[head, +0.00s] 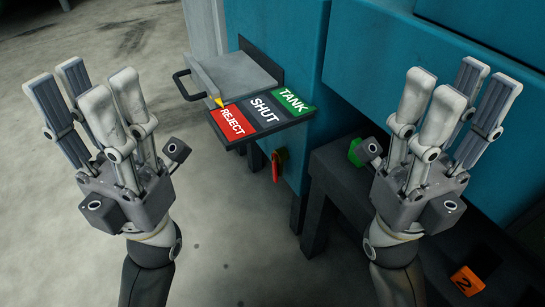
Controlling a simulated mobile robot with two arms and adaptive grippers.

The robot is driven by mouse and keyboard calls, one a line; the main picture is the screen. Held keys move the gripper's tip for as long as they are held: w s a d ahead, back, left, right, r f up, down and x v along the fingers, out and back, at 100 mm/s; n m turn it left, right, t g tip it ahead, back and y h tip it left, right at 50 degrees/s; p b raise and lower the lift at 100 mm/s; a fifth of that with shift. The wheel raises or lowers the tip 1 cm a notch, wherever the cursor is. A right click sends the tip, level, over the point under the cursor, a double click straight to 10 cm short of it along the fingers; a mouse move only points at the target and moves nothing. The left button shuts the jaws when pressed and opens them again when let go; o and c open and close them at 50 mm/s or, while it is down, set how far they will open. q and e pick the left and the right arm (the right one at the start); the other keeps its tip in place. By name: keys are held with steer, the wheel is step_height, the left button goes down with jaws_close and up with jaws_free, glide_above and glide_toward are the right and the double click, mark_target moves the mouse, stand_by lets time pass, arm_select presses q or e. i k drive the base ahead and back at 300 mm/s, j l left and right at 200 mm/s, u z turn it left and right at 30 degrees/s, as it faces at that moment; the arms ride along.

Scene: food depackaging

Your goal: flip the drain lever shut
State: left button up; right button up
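The drain lever (236,76) is a grey slab with a black loop handle at its left end and a yellow pointer below. The pointer's tip is at the red REJECT field (233,123) of the label plate. The dark SHUT field (266,109) is in the middle and the green TANK field (294,98) is at the right. My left gripper (84,88) is open and empty, left of the lever and apart from it. My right gripper (457,90) is open and empty, well to the right, before the teal machine.
The teal machine (300,50) stands behind the plate and extends right. A red knob (278,165) is below the plate, and a green knob (355,152) is beside my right gripper. An orange tag marked 2 (467,281) is at lower right. The floor at left is clear.

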mark_target(274, 157)
steer(key=j+u, duration=0.4)
steer(key=j, duration=0.3)
steer(key=j+u, duration=0.4)
steer(key=j, duration=0.3)
